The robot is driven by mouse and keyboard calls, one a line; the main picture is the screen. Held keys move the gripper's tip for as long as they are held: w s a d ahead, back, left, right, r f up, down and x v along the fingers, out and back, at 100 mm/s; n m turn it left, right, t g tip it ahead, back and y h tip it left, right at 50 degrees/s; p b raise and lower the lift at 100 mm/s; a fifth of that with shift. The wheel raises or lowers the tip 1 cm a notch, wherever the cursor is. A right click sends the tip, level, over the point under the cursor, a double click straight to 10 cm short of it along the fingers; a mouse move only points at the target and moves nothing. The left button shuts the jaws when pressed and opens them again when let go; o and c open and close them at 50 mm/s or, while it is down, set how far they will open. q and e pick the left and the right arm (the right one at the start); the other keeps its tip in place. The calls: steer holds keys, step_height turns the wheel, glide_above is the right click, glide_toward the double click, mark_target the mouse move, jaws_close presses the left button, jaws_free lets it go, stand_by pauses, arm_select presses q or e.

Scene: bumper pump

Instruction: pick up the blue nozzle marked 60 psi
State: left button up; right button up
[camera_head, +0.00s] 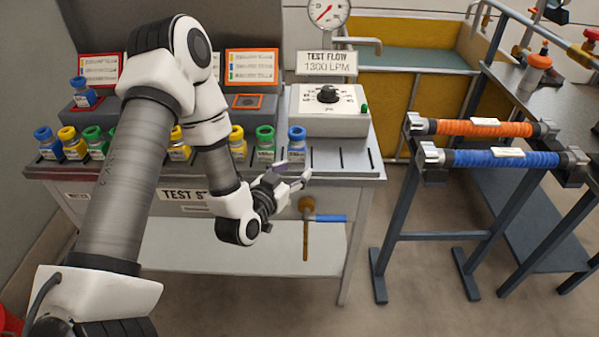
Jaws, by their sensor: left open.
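Several nozzles with coloured tops stand in a row along the front of the test bench (345,165). One blue nozzle (297,143) stands upright at the right end of the row. Another blue nozzle (46,142) is at the far left, and a third blue nozzle (83,91) stands on the raised block behind. Their pressure labels are too small to read. My left gripper (293,174) is open and empty, just in front of and below the right-end blue nozzle, apart from it as far as I can tell. My left arm hides part of the row. My right gripper is out of view.
A control box (330,110) with a black knob stands behind the right-end nozzle. Empty slots lie right of that nozzle. A blue-handled tool (318,218) hangs at the bench front. A rack at right holds orange (485,129) and blue hoses (495,158).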

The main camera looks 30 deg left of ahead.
mark_target(294, 141)
arm_select(q)
steer(key=shift+w+a+r+n+t+y+b, duration=0.25)
steer(key=shift+a+r+n+t+y+b, duration=0.1)
steer(key=shift+a+b, duration=0.25)
steer(key=shift+w+a+r+n+t+y+b, duration=0.25)
steer(key=shift+a+n+t+y+b, duration=0.15)
steer(key=shift+b, duration=0.25)
steer(key=w, duration=0.1)
steer(key=w+a+r, duration=0.1)
steer(key=w, duration=0.1)
steer(key=w+r+p, duration=0.1)
steer(key=w, duration=0.1)
steer(key=shift+w+a, duration=0.15)
steer(key=shift+a, duration=0.15)
steer(key=shift+w+a+f, duration=0.15)
steer(key=shift+w, duration=0.4)
steer(key=shift+w+a+f, duration=0.1)
steer(key=shift+w, duration=0.4)
jaws_close()
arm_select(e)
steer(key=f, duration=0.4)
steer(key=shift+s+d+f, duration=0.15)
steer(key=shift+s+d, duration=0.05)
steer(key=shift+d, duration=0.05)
